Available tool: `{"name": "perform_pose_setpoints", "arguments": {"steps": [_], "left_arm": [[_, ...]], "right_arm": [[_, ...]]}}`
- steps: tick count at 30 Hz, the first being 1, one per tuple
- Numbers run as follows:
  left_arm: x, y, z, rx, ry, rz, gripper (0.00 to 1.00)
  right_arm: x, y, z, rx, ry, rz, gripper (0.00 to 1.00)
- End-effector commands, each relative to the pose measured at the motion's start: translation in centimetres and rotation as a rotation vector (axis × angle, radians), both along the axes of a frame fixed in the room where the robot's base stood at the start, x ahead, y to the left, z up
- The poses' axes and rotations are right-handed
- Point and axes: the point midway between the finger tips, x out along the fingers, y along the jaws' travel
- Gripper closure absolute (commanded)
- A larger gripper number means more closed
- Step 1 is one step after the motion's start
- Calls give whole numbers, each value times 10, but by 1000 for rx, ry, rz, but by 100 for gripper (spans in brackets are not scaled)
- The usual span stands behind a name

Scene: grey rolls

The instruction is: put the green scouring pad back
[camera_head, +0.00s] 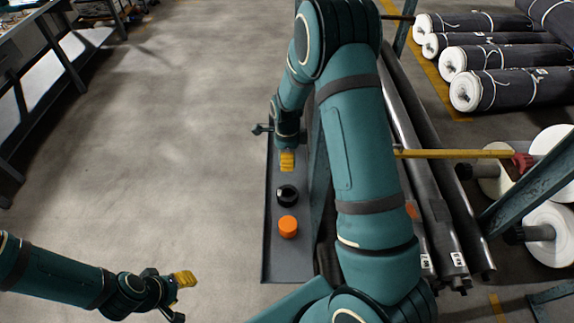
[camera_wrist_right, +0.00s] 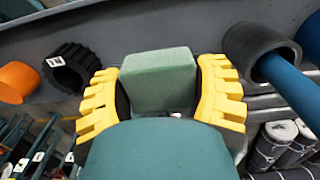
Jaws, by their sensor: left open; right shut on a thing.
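The green scouring pad (camera_wrist_right: 158,80) is a pale green block between the yellow fingers of my right gripper (camera_wrist_right: 160,100), which is shut on it. In the head view my right gripper (camera_head: 287,161) is over the far part of the long grey tray (camera_head: 274,268), and the pad is not visible there. I cannot tell whether the pad touches the tray. My left gripper (camera_head: 178,290) is open and empty over the floor at the lower left.
On the tray, a black ribbed ring (camera_head: 287,195) and an orange cap (camera_head: 288,226) stand nearer than my right gripper. The wrist view also shows a dark tube end (camera_wrist_right: 252,50) close on the right. Large grey rolls (camera_head: 500,57) lie at the upper right. Open floor (camera_head: 170,130) is left.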

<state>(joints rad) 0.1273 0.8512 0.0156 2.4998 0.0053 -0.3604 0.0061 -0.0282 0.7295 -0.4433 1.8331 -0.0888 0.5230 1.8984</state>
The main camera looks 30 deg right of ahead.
Motion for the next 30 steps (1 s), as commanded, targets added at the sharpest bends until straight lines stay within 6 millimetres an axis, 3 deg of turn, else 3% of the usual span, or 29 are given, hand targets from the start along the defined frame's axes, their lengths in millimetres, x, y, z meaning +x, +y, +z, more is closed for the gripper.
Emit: {"name": "perform_pose_setpoints", "arguments": {"steps": [9,20,21,24,30], "left_arm": [[-2,0,-7,-1,5,-4,53],[-3,0,-9,-2,6,-4,53],[-3,0,-9,-2,7,-5,53],[-3,0,-8,-2,7,-5,53],[-3,0,-8,-2,6,-4,53]], "right_arm": [[0,0,-40,1,2,-1,65],[0,0,-43,1,1,0,65],[0,0,-43,1,1,0,31],[0,0,-42,1,1,0,2],[0,0,-42,1,1,0,2]]}}
